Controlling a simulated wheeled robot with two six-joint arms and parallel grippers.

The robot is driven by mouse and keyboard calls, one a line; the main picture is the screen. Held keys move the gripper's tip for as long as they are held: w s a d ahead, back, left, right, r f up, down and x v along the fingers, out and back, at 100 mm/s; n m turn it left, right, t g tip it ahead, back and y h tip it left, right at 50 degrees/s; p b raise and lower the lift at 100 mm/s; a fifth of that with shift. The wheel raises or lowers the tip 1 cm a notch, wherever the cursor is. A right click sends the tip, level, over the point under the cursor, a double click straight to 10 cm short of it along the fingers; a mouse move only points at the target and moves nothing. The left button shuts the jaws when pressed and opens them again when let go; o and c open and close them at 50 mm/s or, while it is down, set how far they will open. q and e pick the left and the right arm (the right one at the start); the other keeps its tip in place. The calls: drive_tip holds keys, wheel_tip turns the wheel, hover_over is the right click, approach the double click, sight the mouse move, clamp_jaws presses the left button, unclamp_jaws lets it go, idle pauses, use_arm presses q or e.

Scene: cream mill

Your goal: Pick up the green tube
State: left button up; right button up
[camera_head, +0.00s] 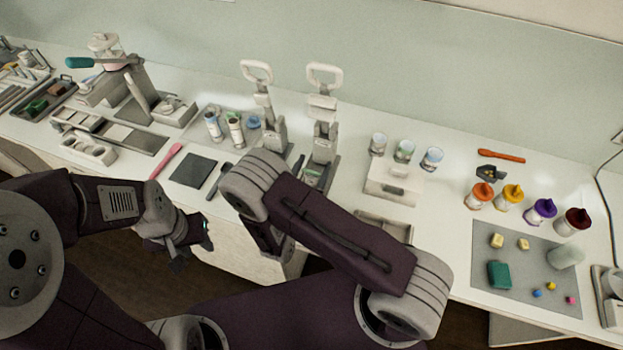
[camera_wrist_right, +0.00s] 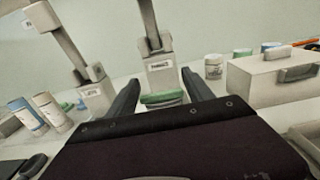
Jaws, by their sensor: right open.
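A green object that looks like the green tube (camera_wrist_right: 162,98) lies at the foot of a lever press, between the fingers of my right gripper (camera_wrist_right: 159,82) in the right wrist view. The fingers are apart, and I cannot tell whether they touch it.

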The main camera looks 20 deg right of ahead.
drive_tip(key=shift+w+d+r, duration=0.15)
drive_tip(key=shift+w+d, duration=0.2)
drive_tip(key=shift+w, duration=0.2)
drive_tip(key=shift+w+d+f, duration=0.2)
drive_tip(key=shift+w+d, duration=0.05)
drive_tip(key=shift+w, duration=0.05)
use_arm(q)
drive_tip(key=shift+r, duration=0.3)
use_arm(e)
clamp_jaws()
use_arm(q)
drive_tip(key=shift+r, duration=0.1)
use_arm(e)
drive_tip(key=shift+r, duration=0.15)
